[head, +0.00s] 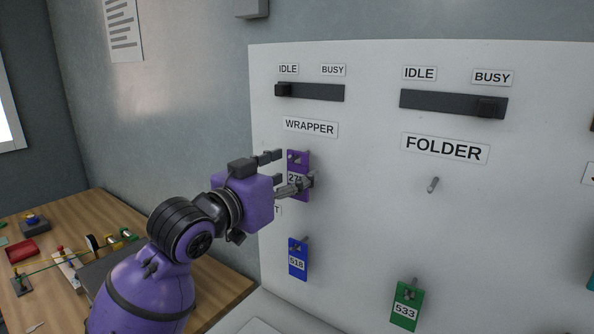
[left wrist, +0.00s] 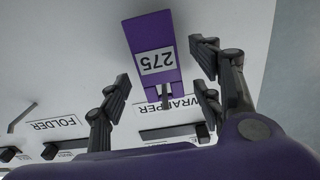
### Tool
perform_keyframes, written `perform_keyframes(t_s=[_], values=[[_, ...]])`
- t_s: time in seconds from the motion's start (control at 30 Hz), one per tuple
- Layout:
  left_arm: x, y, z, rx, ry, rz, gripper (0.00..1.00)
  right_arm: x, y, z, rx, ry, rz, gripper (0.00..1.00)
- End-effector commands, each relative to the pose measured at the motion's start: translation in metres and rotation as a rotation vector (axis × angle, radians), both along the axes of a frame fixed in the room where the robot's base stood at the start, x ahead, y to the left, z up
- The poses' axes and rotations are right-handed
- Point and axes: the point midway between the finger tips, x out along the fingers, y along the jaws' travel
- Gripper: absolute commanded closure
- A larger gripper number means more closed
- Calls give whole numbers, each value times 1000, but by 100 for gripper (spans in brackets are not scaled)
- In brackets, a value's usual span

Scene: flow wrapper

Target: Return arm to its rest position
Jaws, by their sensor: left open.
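My left gripper (head: 290,172) is open in front of the white board, at the purple tag numbered 275 (head: 298,158). The tag hangs on a peg under the WRAPPER label (head: 310,127), and the gripper partly hides it in the head view. In the left wrist view, the purple tag (left wrist: 150,40) shows upside down between the open fingers of my left gripper (left wrist: 165,95), with a gap on each side. My purple left arm reaches in from the lower left. My right gripper is not in view.
The white board (head: 380,230) carries a WRAPPER slider (head: 320,92) at IDLE and a FOLDER slider (head: 450,103) at BUSY. The FOLDER peg (head: 433,184) is bare. A blue tag (head: 298,253) and a green tag (head: 405,300) hang lower. A wooden table (head: 60,222) with parts stands left.

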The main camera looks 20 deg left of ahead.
Motion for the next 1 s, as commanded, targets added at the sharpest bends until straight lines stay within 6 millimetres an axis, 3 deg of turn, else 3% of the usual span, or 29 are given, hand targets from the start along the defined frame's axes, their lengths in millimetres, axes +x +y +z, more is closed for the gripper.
perform_keyframes(t_s=[0.1, 0.3, 0.37, 0.43, 0.57, 0.67, 0.8, 1.0], values=[[-20, 8, -1, 1, 1, 1, 41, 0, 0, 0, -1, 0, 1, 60], [-42, 16, -2, 1, 4, 1, 41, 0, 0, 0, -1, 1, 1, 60], [-45, 18, -9, 3, 18, 6, 41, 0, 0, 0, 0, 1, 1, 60], [-47, 21, -29, 11, 57, 21, 41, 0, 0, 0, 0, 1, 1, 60], [-57, 32, -103, 45, 201, 76, 41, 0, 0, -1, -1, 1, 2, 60], [-78, 43, -176, 84, 351, 129, 41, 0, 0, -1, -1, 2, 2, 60], [-128, 56, -272, 141, 570, 196, 41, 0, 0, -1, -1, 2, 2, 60], [-226, 67, -380, 218, 879, 271, 41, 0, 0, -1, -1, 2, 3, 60]])
